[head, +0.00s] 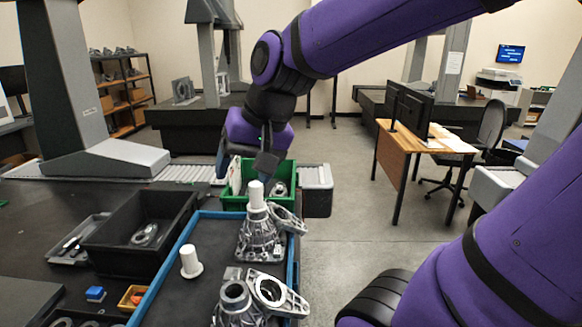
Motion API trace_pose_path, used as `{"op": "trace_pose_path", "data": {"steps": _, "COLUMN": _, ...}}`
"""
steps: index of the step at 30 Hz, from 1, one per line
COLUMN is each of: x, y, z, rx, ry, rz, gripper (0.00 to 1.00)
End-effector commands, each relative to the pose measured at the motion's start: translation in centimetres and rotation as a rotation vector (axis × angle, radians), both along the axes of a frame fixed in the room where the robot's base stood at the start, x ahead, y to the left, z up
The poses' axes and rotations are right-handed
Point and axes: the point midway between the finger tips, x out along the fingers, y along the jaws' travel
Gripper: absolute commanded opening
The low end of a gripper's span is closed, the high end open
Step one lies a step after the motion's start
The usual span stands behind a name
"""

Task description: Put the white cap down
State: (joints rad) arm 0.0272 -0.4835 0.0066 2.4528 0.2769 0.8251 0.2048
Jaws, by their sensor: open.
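Two white cap-like pieces show in the head view. One white cap (190,262) stands upright with its flange down on the dark floor of the blue-edged tray (170,281). Another white piece (257,197) stands upright on top of a grey metal housing (259,236) in the same tray. I cannot tell which one the task means. My gripper (245,168) points down above and behind the housing, near a green bin (236,187). It is open, and I see nothing between its fingers. Its exact distance from the upper white piece is unclear.
More metal castings (238,299) crowd the tray's front right. A black bin (120,262) with a metal part stands left of the tray. The tray's middle left has bare floor.

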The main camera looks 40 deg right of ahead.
Motion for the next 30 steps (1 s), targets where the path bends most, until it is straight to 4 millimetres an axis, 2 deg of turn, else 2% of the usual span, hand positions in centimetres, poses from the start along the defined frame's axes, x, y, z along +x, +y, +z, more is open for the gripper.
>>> {"op": "trace_pose_path", "data": {"steps": 3, "x": -3.3, "y": -0.9, "z": 1.0, "rx": -0.122, "ry": -0.061, "rz": 0.121, "gripper": 0.69}}
{"op": "trace_pose_path", "data": {"steps": 6, "x": -5.5, "y": -1.7, "z": 1.5, "rx": -0.214, "ry": -0.095, "rz": 0.202, "gripper": 0.69}}
{"op": "trace_pose_path", "data": {"steps": 10, "x": -7.3, "y": -2.5, "z": 1.7, "rx": -0.297, "ry": -0.120, "rz": 0.268, "gripper": 0.69}}
{"op": "trace_pose_path", "data": {"steps": 15, "x": -8.1, "y": -2.9, "z": 1.8, "rx": -0.339, "ry": -0.129, "rz": 0.302, "gripper": 0.69}}
{"op": "trace_pose_path", "data": {"steps": 30, "x": -8.1, "y": -2.9, "z": 1.8, "rx": -0.337, "ry": -0.130, "rz": 0.301, "gripper": 0.69}}
